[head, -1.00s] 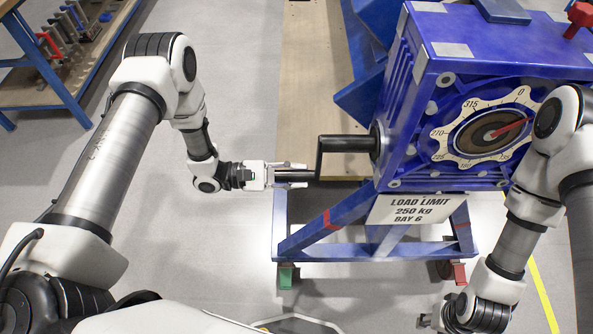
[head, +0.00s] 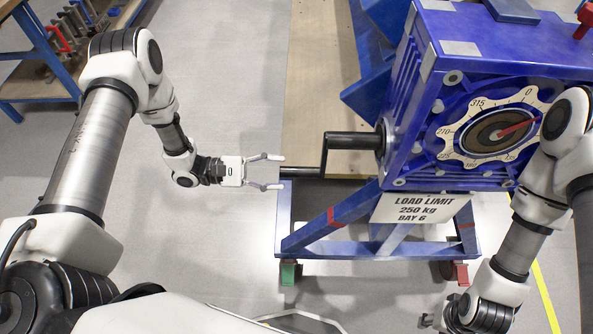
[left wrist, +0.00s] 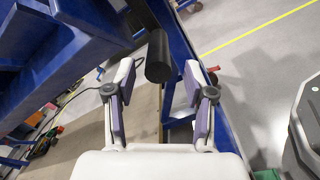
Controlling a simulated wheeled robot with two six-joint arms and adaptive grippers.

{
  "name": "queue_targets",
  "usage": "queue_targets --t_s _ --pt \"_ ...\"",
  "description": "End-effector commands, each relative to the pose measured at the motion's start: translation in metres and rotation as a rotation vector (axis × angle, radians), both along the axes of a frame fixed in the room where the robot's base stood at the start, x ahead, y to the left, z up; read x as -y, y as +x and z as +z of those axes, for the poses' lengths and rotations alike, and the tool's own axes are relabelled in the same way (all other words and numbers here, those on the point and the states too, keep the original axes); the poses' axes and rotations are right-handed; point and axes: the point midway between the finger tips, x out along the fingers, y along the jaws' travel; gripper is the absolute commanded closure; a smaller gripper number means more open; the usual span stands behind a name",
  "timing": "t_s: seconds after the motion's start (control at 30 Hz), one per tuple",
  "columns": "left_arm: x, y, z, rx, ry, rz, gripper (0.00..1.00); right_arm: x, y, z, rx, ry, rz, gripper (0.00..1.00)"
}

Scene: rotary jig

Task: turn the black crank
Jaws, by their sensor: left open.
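The black crank (head: 352,141) sticks out from the left side of the blue gearbox (head: 408,110). Its shaft runs left, its arm hangs down, and its handle (head: 302,171) points left. My left gripper (head: 281,172) is open, just left of the handle's free end, with its two fingers spread above and below the handle's line. In the left wrist view the handle (left wrist: 158,57) shows its end ahead between the open fingers, with clear gaps on both sides. My right gripper (head: 428,320) is low at the right, away from the crank; its finger opening is too small to tell.
A dial (head: 490,130) with a red pointer is on the gearbox front. A load limit sign (head: 420,208) hangs below it on the blue wheeled stand (head: 350,248). A workbench (head: 40,85) with tools stands at the far left. The floor between is clear.

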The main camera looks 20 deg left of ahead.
Motion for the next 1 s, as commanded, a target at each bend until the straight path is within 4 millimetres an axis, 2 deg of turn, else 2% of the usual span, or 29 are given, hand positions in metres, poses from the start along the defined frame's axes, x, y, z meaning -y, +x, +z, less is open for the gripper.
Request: queue_targets --t_s 0.03,0.1,0.2,0.3,1.0 --pt "-0.014 -0.002 0.0 0.001 0.001 0.006 0.46 0.0 0.0 0.0 0.0 0.0 0.0 0.6" --pt "-0.029 -0.008 0.0 0.002 0.001 0.005 0.46 0.0 0.0 0.0 0.0 0.0 0.0 0.6" --pt "-0.045 -0.013 0.0 0.0 0.0 0.002 0.46 0.0 0.0 0.0 0.0 0.0 0.0 0.6" --pt "-0.052 -0.016 0.0 0.0 0.0 0.0 0.46 0.0 0.0 0.0 0.0 0.0 0.0 0.6" --pt "-0.053 -0.016 0.0 0.0 0.001 -0.002 0.46 0.0 0.0 0.0 0.0 0.0 0.0 0.6"
